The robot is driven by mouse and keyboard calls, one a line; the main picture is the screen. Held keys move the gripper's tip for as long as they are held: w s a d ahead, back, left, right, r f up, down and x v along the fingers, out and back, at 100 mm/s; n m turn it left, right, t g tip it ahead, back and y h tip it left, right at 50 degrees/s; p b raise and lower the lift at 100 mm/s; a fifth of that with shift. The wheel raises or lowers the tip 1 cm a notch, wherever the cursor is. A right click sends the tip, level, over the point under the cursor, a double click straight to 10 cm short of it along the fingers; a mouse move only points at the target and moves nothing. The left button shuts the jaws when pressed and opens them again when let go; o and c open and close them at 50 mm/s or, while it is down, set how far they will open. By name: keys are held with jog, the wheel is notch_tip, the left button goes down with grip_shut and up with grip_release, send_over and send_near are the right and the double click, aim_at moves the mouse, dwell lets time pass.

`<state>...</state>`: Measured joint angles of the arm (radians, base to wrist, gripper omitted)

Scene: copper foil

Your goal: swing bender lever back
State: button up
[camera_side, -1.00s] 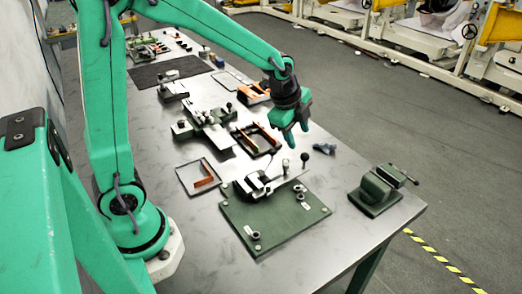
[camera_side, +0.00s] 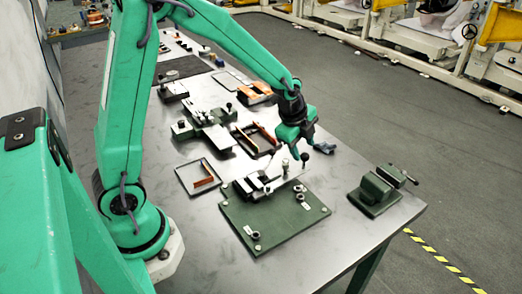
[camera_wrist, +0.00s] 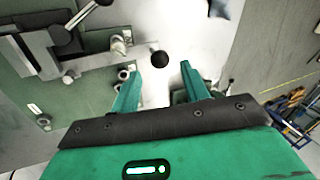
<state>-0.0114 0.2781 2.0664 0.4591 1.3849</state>
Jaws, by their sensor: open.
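The bender's green base plate (camera_side: 282,226) lies on the steel table, with the bender's metal parts along its far side. The lever ends in a black ball knob (camera_side: 304,157), which also shows in the wrist view (camera_wrist: 159,59). My gripper (camera_side: 300,151) is low at the knob, pointing down. In the wrist view my gripper's two green fingers (camera_wrist: 161,70) are apart, and the knob shows in the gap between their tips. No contact with the knob is visible, and its exact depth between the fingers is hard to tell.
A green vise (camera_side: 376,190) stands at the table's right end. A shallow tray (camera_side: 180,181) with a copper-coloured angle piece lies left of the bender. An orange-edged frame (camera_side: 243,144) and another fixture (camera_side: 196,124) stand behind. A small blue-grey object (camera_side: 324,147) lies beyond the knob.

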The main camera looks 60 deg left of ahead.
aim_at(304, 154)
jog(key=shift+x, duration=1.7)
jog(key=shift+a, duration=0.15)
jog(key=shift+c, duration=0.5)
grip_shut()
